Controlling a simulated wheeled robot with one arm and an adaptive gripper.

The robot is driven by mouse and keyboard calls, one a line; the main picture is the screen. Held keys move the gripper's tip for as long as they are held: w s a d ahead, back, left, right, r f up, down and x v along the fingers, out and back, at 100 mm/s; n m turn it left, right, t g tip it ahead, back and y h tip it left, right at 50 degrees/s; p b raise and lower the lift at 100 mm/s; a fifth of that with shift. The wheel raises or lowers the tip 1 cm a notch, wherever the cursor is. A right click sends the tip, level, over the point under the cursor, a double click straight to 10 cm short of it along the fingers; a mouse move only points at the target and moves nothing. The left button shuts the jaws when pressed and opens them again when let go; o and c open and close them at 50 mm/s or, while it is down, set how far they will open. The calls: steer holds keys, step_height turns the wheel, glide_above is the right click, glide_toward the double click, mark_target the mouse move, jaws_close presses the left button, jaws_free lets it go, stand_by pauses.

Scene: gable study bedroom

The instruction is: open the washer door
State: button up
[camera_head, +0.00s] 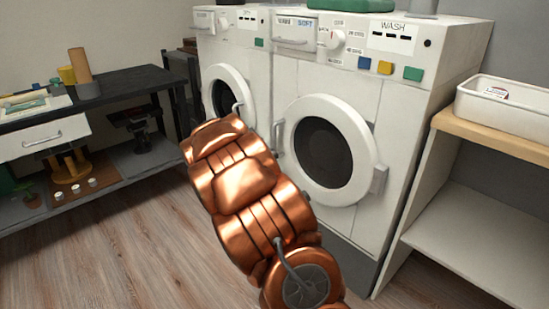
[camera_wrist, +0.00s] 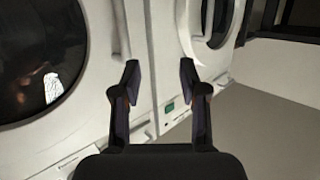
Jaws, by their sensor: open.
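Two white front-loading washers stand side by side in the head view: the right washer (camera_head: 388,105) and the left washer (camera_head: 240,65). The right washer's round white door (camera_head: 358,140) with dark glass lies flush against its front and looks shut. A grey handle (camera_head: 278,138) is at its left edge and a hinge at its right. The left washer's door (camera_head: 222,78) is partly hidden by my copper arm. In the wrist view my gripper (camera_wrist: 157,82) is open, its fingers apart and empty in front of the white panels between the two doors. My arm hides the gripper in the head view.
A white shelf unit with a wooden top (camera_head: 500,138) and a white bin (camera_head: 505,105) stands close on the right. A black bench (camera_head: 125,82) with a drawer stands at the left. The wooden floor (camera_head: 130,240) between the bench and my arm is clear.

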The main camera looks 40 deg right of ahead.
mark_target(274, 141)
steer(key=shift+w+d+f+m+h+b, duration=0.25)
steer(key=shift+w+d+f+h+b, duration=0.5)
steer(key=shift+d, duration=1.45)
steer(key=shift+w+d+f+m+h+b, duration=0.35)
steer(key=shift+d+f+b, duration=0.7)
steer(key=shift+d, duration=1.1)
steer(key=shift+w+d+f+m+h+b, duration=0.2)
steer(key=shift+w+d+f+h+b, duration=0.55)
steer(key=shift+d, duration=1.45)
steer(key=shift+s+f, duration=0.1)
steer(key=shift+s, duration=0.2)
jaws_close()
steer(key=shift+d, duration=0.1)
steer(key=shift+a, duration=0.2)
